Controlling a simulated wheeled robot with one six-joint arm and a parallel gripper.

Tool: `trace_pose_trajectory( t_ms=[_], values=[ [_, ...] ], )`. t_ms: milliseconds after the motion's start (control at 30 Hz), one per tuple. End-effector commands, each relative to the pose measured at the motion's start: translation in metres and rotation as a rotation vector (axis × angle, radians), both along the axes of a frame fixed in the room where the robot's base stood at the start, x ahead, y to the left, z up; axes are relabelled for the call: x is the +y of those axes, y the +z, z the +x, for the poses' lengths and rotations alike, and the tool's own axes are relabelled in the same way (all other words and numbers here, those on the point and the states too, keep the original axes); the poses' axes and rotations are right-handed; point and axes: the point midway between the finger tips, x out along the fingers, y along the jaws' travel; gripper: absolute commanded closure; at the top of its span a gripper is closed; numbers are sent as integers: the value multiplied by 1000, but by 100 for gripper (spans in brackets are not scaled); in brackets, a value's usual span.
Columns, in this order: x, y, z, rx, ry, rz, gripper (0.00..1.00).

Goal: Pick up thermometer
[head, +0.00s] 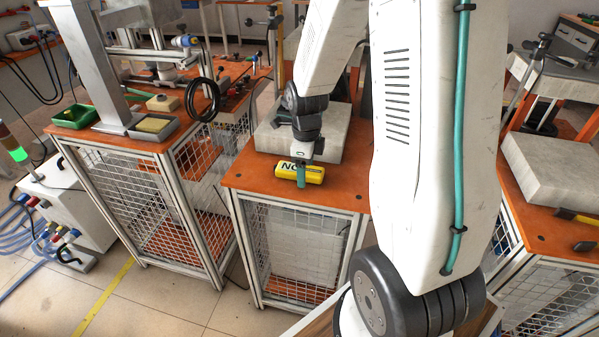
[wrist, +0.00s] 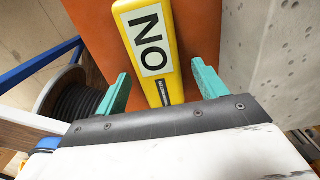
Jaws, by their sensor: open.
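A yellow block-shaped device (head: 314,173) with a white label reading "NO" lies on the orange table top near its front edge; it appears to be the thermometer. It also shows in the wrist view (wrist: 150,38), its near end between the two teal fingers. My gripper (head: 301,176) is at the device in the head view, one teal finger in front of it. In the wrist view my gripper (wrist: 161,71) is open, one finger to each side of the device, with gaps on both sides. Contact is not visible.
A grey concrete-like block (head: 268,139) sits behind the device on the same table, and close on the right in the wrist view (wrist: 258,60). A black cable reel (wrist: 70,95) shows at left. Another cart (head: 130,150) with equipment stands to the left.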

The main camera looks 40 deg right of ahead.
Motion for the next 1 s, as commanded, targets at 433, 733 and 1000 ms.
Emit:
trace_pose_trajectory(
  t_ms=[433,733,1000],
  values=[
    [0,1,0,-1,0,0,81],
    [-1,5,1,-3,0,-1,81],
    [-4,26,0,-4,-6,-2,81]
  ],
)
